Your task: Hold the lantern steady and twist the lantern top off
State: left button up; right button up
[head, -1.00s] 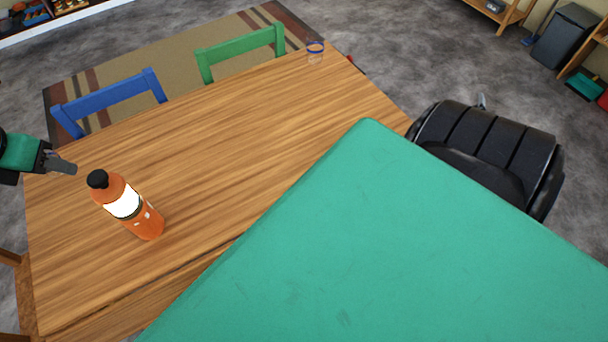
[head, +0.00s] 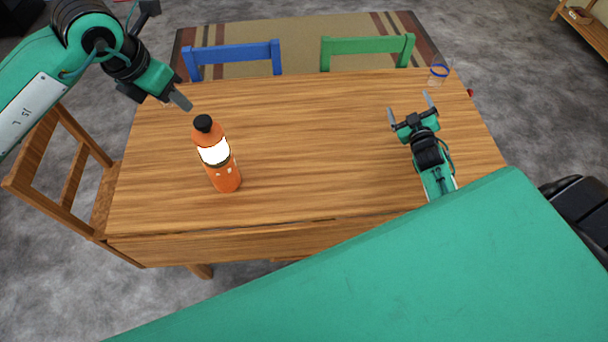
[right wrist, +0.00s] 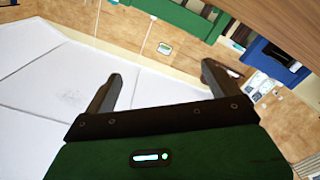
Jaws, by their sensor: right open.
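An orange bottle-shaped object (head: 222,178) with a bright white band and a black top (head: 202,122) stands on the left part of the wooden table. It is the only thing here that could be the lantern; it looks like a capped bottle. My left gripper (head: 180,101) is just above and left of the black top, apart from it; its fingers overlap, so its opening is unclear. My right gripper (head: 408,108) is open and empty over the right part of the table. The right wrist view shows its spread fingers (right wrist: 160,85) with nothing between them.
The wooden table (head: 300,150) is mostly clear between my grippers. A clear cup with a blue rim (head: 438,75) stands at its far right corner. A blue chair (head: 235,55) and a green chair (head: 367,46) are behind it; a wooden chair (head: 60,175) is at the left.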

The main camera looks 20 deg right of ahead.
jog(key=w+a+r+n+t+y, duration=0.1)
jog(key=w+a+y, duration=0.15)
jog(key=a, duration=0.55)
jog(key=w+a+r+n+y, duration=0.1)
jog(key=a+y, duration=0.2)
jog(key=a, duration=0.5)
jog(key=g+y, duration=0.2)
jog(key=y, duration=0.6)
send_near(214, 152)
notch_tip(214, 152, down, 4)
jog(key=d, duration=0.1)
jog(key=x, duration=1.3)
jog(key=shift+w+f, duration=0.2)
jog(key=shift+w, duration=0.15)
